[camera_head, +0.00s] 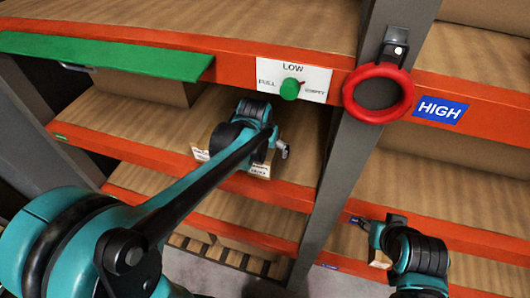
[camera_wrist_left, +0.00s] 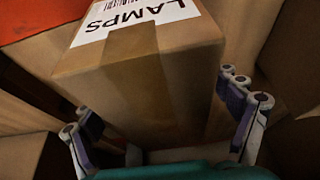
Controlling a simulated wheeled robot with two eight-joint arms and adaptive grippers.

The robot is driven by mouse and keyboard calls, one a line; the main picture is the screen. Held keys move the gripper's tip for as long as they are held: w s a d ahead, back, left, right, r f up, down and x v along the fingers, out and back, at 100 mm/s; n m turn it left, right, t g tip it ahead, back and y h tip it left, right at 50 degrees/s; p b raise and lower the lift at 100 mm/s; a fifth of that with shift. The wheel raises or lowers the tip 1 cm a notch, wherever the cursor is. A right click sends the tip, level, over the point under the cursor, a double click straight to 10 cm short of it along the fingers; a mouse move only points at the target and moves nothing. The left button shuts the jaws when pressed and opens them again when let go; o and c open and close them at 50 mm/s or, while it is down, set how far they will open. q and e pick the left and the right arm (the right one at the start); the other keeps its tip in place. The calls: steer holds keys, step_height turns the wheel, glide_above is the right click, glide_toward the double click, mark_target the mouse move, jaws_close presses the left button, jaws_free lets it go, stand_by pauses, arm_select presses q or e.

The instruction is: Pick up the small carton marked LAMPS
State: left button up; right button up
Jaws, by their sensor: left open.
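The small brown carton marked LAMPS (camera_wrist_left: 140,72) fills the middle of the left wrist view, with a white label on its upper face. My left gripper (camera_wrist_left: 163,105) is open, with one finger to each side of this carton and gaps visible beside it. In the head view my left arm reaches over the middle shelf, and its wrist (camera_head: 256,118) hides most of the small cartons there. Labels show at their front, too small to read. My right gripper (camera_head: 376,236) is at the lower right, its fingers too small to judge.
Other brown cartons stand close on both sides in the left wrist view. An orange-edged upper shelf (camera_head: 180,57) with a green dial (camera_head: 290,89) lies above my left wrist. A grey post (camera_head: 345,165) carrying a red ring (camera_head: 349,101) stands to the right.

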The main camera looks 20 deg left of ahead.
arm_select(q)
steer(key=shift+f, duration=0.25)
stand_by(0.6)
steer(key=c, duration=1.7)
steer(key=shift+o, duration=0.2)
steer(key=shift+r, duration=0.1)
